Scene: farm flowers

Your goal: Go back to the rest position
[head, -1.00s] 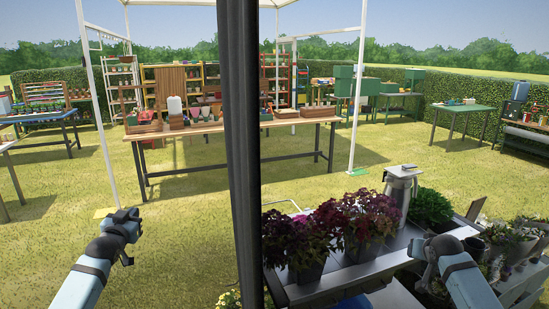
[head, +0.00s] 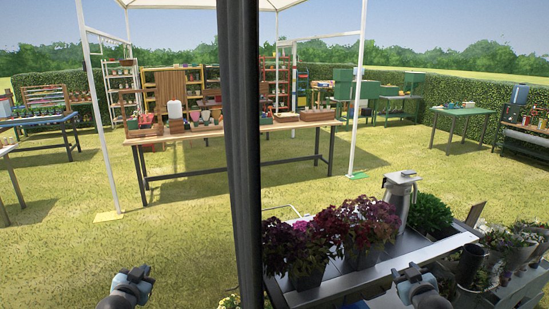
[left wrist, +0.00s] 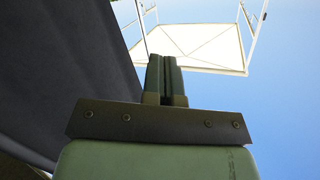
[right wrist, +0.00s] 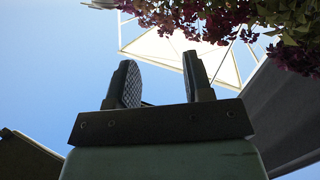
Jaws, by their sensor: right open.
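My left gripper (head: 138,272) is low at the left of the head view, over the grass. In the left wrist view its two fingers (left wrist: 165,76) are together with nothing between them. My right gripper (head: 408,274) is low at the right of the head view, at the front edge of the grey plant bench (head: 335,290). In the right wrist view its fingers (right wrist: 160,84) stand apart with nothing between them.
Potted purple plants (head: 365,222) and a steel jug (head: 399,196) stand on the bench near my right gripper. A dark post (head: 240,150) rises between my arms. A wooden table (head: 215,135) stands further back. Open grass lies at the left.

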